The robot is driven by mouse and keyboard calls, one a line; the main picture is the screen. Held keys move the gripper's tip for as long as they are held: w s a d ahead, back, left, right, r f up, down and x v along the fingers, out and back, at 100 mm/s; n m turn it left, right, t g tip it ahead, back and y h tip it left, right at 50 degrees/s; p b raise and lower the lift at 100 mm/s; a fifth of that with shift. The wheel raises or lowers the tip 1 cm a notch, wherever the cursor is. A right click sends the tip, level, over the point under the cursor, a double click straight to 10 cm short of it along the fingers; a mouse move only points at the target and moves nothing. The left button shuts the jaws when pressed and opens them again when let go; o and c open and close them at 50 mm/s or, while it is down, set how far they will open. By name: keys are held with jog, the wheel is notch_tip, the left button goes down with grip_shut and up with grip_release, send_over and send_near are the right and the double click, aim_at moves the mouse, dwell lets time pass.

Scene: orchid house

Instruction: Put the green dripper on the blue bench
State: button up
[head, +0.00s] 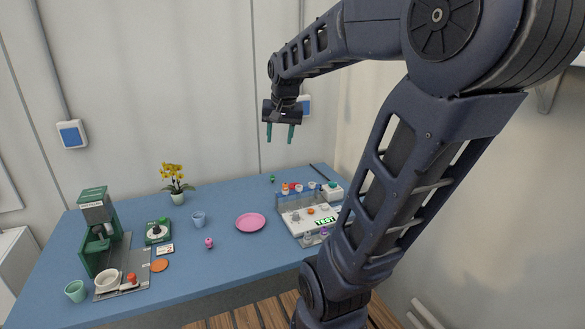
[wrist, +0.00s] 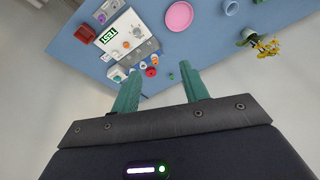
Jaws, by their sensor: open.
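The blue bench (head: 190,262) fills the lower left of the head view and also shows in the wrist view (wrist: 205,45). Another green piece (head: 163,219) sits on a dark green device on the bench. I cannot tell for sure which is the green dripper. My gripper (head: 280,138) is open and empty, pointing down high above the back of the bench; its teal fingers show in the wrist view (wrist: 158,73).
A white test panel (head: 297,226) with several small coloured parts stands at the right. A pink plate (head: 251,222), blue cup (head: 199,220), pink piece (head: 209,242) and yellow orchid (head: 177,186) stand mid-bench. A green press (head: 92,235) and cups stand left. The front middle is clear.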

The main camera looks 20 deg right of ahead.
jog(key=s+a+f+n+t, duration=0.1)
jog(key=s+f+n, duration=0.3)
jog(key=s, duration=0.9)
jog(key=shift+a+f, duration=0.15)
jog(key=shift+f, duration=0.15)
